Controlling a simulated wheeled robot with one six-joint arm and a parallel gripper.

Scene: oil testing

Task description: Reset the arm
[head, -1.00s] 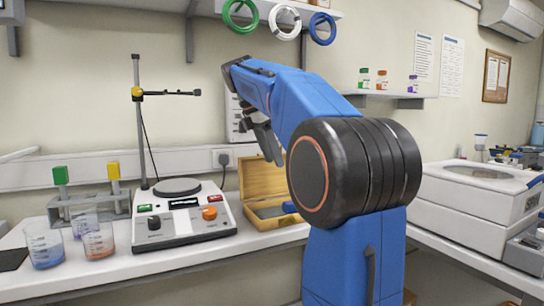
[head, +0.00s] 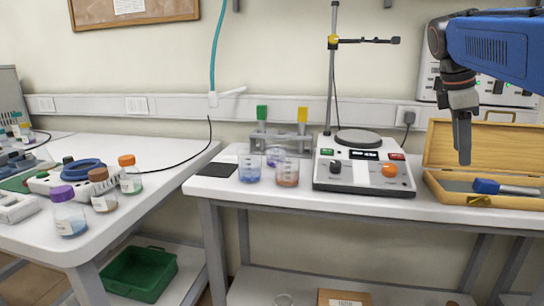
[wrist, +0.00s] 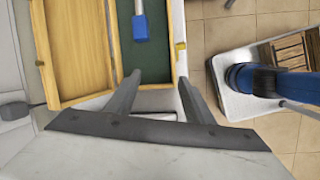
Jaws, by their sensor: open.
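My gripper (head: 464,135) hangs pointing down at the right of the head view, in front of the open wooden box (head: 440,192) on the bench. In the wrist view my gripper (wrist: 158,95) has its two fingers apart with nothing between them. The wooden box (wrist: 42,50) lies beyond the fingertips there, and a blue-ended tool (wrist: 140,27) lies inside it. The same blue-handled tool (head: 487,186) shows in the box in the head view. My blue arm enters from the right edge.
A hotplate stirrer (head: 350,172) with a stand is left of the box. Two beakers (head: 249,167) (head: 287,172) stand before a rack with green and yellow caps. Capped bottles (head: 68,212) (head: 102,190) stand on the left bench. A green crate (head: 138,274) is below. Bench front is mostly clear.

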